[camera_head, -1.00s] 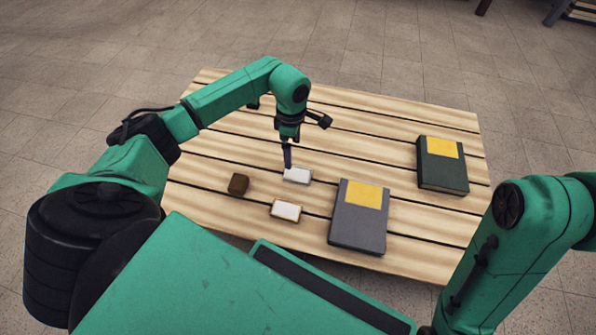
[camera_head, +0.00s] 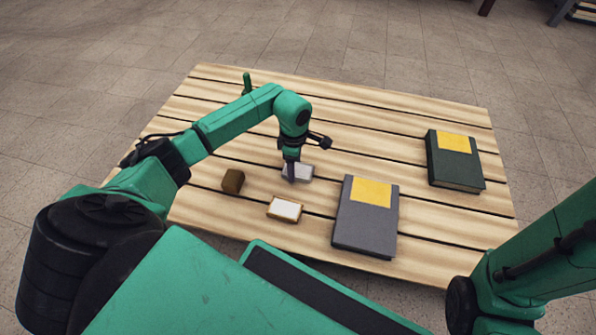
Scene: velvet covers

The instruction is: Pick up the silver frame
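The silver frame (camera_head: 303,173), a small pale rectangle with a grey edge, lies flat on the slatted wooden table (camera_head: 420,112). My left gripper (camera_head: 291,175) points down at the frame's left part and overlaps it in the picture. Its fingers look like one dark narrow shape, so I cannot tell whether they are open, or touching the frame. Part of the frame is hidden behind them. My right arm is at the lower right, and its gripper is out of view.
A similar small frame with a brown wooden edge (camera_head: 285,209) lies just nearer. A small brown box (camera_head: 232,181) sits to the left. A grey book (camera_head: 365,220) and a dark green book (camera_head: 453,165), both with yellow labels, lie to the right.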

